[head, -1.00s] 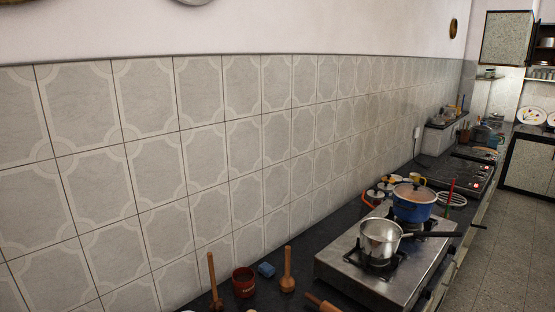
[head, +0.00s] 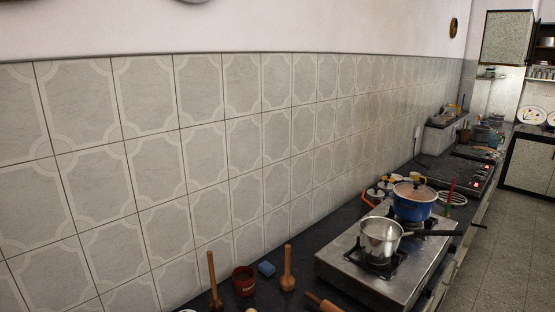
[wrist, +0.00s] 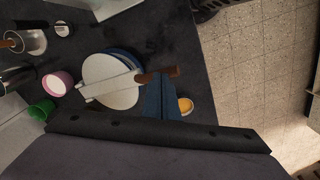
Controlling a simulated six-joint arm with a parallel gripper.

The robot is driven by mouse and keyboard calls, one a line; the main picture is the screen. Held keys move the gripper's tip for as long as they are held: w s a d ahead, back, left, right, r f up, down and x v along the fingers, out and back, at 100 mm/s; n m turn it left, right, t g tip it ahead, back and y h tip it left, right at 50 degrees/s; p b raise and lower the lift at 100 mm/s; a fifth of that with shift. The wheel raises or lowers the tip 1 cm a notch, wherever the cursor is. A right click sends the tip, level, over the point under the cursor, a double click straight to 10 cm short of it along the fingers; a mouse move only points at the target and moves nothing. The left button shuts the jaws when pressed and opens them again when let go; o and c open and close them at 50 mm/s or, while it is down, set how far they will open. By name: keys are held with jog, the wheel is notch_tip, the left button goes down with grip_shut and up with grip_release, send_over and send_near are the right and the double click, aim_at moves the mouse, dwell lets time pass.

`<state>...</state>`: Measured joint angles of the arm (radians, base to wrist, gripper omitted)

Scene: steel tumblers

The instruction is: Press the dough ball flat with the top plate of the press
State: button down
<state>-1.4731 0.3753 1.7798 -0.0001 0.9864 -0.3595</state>
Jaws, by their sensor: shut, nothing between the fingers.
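In the wrist view, the press shows as a round white plate (wrist: 108,92) with a pale bar across it and a blue rim behind its upper right edge. A brown wooden handle (wrist: 160,74) reaches out from it to the right. My gripper (wrist: 158,82) is shut and empty, its blue fingers pointing at the handle; I cannot tell whether they touch it. The dough ball cannot be made out; the plate may hide it. The head view shows neither the press nor my gripper.
A small bowl with orange contents (wrist: 185,105) is close right of the fingers. A pink-rimmed cup (wrist: 57,84) and a green cup (wrist: 42,110) stand left of the press. In the head view, a steel pot (head: 380,238) sits on the stove. The floor lies beyond the counter edge.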

jog(key=shift+f, duration=0.2)
jog(key=shift+d+f+b, duration=0.1)
jog(key=shift+f+b, duration=1)
jog(key=shift+f, duration=0.75)
jog(key=shift+f, duration=0.25)
jog(key=shift+f+b, duration=0.55)
jog(key=shift+f, duration=0.35)
jog(key=shift+f, duration=0.1)
dwell(0.4)
dwell(0.4)
